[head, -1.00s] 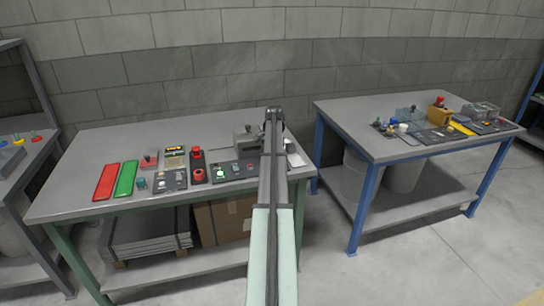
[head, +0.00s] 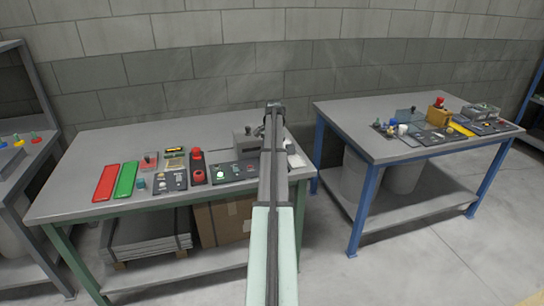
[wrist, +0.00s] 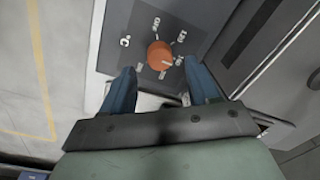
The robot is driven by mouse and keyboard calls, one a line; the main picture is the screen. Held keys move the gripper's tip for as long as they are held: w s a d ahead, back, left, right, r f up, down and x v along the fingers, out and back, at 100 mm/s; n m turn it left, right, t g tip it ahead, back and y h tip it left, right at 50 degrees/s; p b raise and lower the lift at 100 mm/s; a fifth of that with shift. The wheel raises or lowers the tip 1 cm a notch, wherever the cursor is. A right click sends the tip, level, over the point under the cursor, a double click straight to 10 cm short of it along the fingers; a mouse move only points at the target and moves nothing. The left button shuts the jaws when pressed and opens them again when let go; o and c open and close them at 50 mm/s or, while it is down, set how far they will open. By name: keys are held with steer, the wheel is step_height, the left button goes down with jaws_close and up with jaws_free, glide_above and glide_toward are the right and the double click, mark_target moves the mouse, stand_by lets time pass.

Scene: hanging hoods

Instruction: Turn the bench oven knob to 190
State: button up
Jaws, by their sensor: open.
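An orange round knob (wrist: 160,54) sits on a dark grey panel (wrist: 110,58) in the wrist view. Several small white labels ring it, too small to read. A pale mark shows near the knob's lower right edge. My gripper (wrist: 161,68) is open, its two blue fingers apart on the near side of the knob, one toward each side. I cannot tell whether either finger touches it. In the head view my gripper (head: 273,112) is over the right end of the left bench; my arm hides what is behind it, and the knob cannot be made out.
A grey box-shaped device (head: 244,145) stands just left of my gripper on the grey bench (head: 100,150). Red (head: 106,182) and green (head: 126,180) bars and several control panels line the bench front. A blue-legged table (head: 350,125) with more devices stands at right.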

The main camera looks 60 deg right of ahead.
step_height(320, 180, up, 11)
steer(key=shift+s+f, duration=0.15)
steer(key=shift+s, duration=0.15)
stand_by(0.5)
